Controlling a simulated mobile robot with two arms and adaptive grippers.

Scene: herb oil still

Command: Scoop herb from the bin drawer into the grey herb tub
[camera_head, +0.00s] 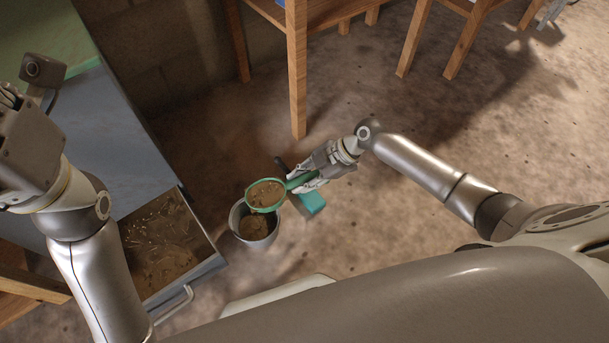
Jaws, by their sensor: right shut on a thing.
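My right gripper (312,180) is shut on the handle of a green scoop (254,205). The scoop's bowl is filled with brown herb (266,194) and is above the far side of the grey herb tub (237,216). The tub stands on the floor, with some brown herb (254,228) inside; the scoop hides part of it. The bin drawer (205,265) is pulled out at the left and holds loose brown herb (160,240). My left gripper (14,118) is at the left edge, above the cabinet side, partly out of frame; its fingers are unclear.
A blue-grey cabinet (105,125) with a green top (40,30) stands left. A teal object (312,202) is below my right gripper. A wooden table (297,70) and another wooden piece (467,40) stand at the back. The floor right of the tub is mostly clear.

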